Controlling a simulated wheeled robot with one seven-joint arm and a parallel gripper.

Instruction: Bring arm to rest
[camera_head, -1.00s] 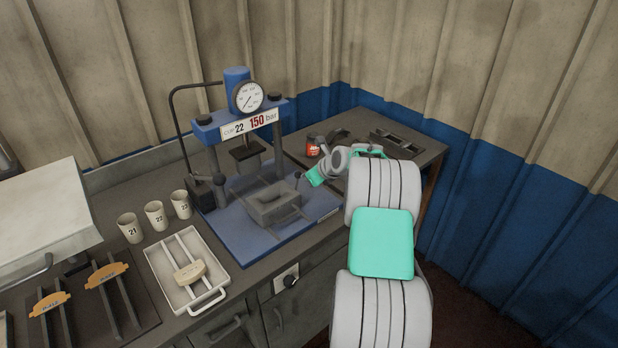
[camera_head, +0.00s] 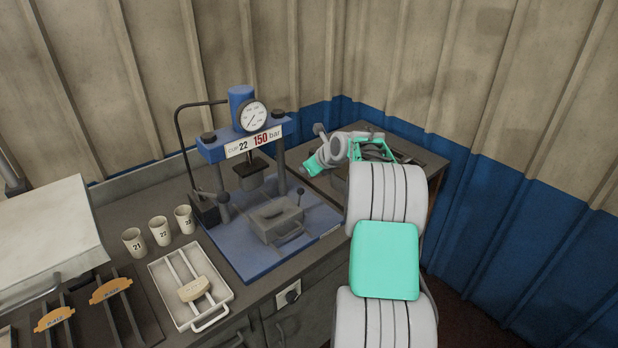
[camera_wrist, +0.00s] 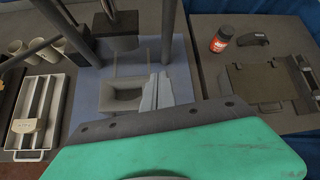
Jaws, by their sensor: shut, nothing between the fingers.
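My arm reaches up from the bottom right in the head view, and its wrist (camera_head: 340,150) is over the side table behind the press. My gripper (camera_wrist: 155,92) shows in the wrist view as two pale fingers closed together, with nothing between them. In that view they overlap the right side of the grey mould box on the press base. I cannot make out the fingertips clearly in the head view. Nothing is held.
The blue press (camera_head: 240,145) with its gauge stands left of my wrist. The mould box (camera_head: 277,218) sits on its base. Several cups (camera_head: 160,231) and a white tray (camera_head: 160,290) are left.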

